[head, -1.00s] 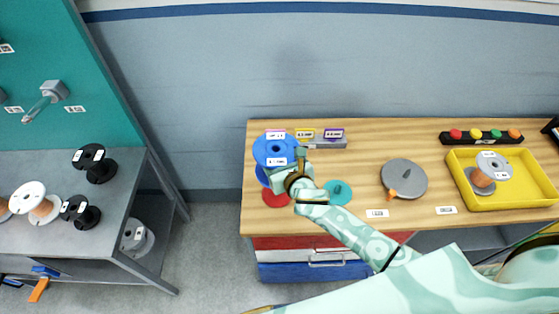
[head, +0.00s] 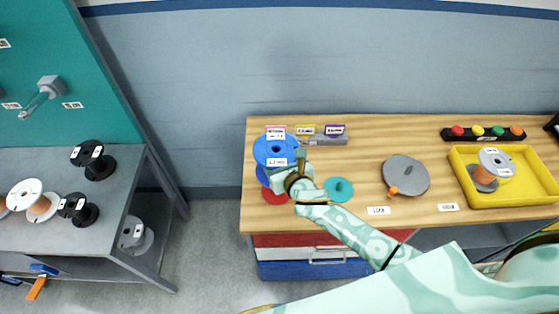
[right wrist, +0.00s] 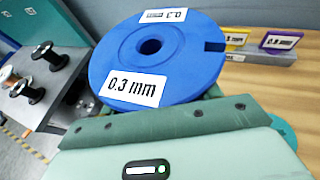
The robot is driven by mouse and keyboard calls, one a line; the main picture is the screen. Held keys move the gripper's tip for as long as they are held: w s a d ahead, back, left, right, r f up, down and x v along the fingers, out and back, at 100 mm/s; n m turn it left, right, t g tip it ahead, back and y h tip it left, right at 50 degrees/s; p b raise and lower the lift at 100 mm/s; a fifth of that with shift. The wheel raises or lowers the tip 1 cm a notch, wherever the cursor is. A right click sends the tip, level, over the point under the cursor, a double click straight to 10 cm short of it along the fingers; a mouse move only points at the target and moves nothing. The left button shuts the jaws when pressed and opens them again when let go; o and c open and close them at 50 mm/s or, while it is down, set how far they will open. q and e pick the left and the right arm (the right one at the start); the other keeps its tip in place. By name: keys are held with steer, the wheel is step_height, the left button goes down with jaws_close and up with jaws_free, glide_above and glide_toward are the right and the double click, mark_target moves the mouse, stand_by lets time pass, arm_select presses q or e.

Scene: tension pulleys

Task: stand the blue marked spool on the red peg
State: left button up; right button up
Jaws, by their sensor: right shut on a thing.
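The blue marked spool (head: 268,147) is at the left end of the wooden bench, upright, its top flange facing up. In the right wrist view the spool (right wrist: 188,62) shows white 0.3 mm labels, a centre hole and a notch in its rim. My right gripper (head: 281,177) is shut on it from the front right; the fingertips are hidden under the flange. A red disc (head: 275,197), seemingly the red peg's base, shows below the spool. The peg itself is hidden, so I cannot tell whether the spool is around it. My left gripper is not in view.
A teal disc with a knob (head: 338,190) lies just right of my gripper. A grey block with coloured tags (head: 322,140) stands behind. Further right are a grey disc (head: 405,175) and a yellow tray (head: 515,200) holding a spool. A grey table (head: 60,235) with spools stands left.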

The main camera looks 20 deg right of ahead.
steer(key=shift+f+b, duration=0.3)
steer(key=shift+f, duration=0.15)
stand_by(0.6)
steer(key=shift+f, duration=0.2)
steer(key=shift+f+b, duration=1)
steer(key=shift+f, duration=0.3)
stand_by(0.4)
steer(key=shift+f, duration=0.25)
steer(key=shift+f+b, duration=1.05)
steer(key=shift+f, duration=0.2)
steer(key=shift+f, duration=0.2)
stand_by(0.5)
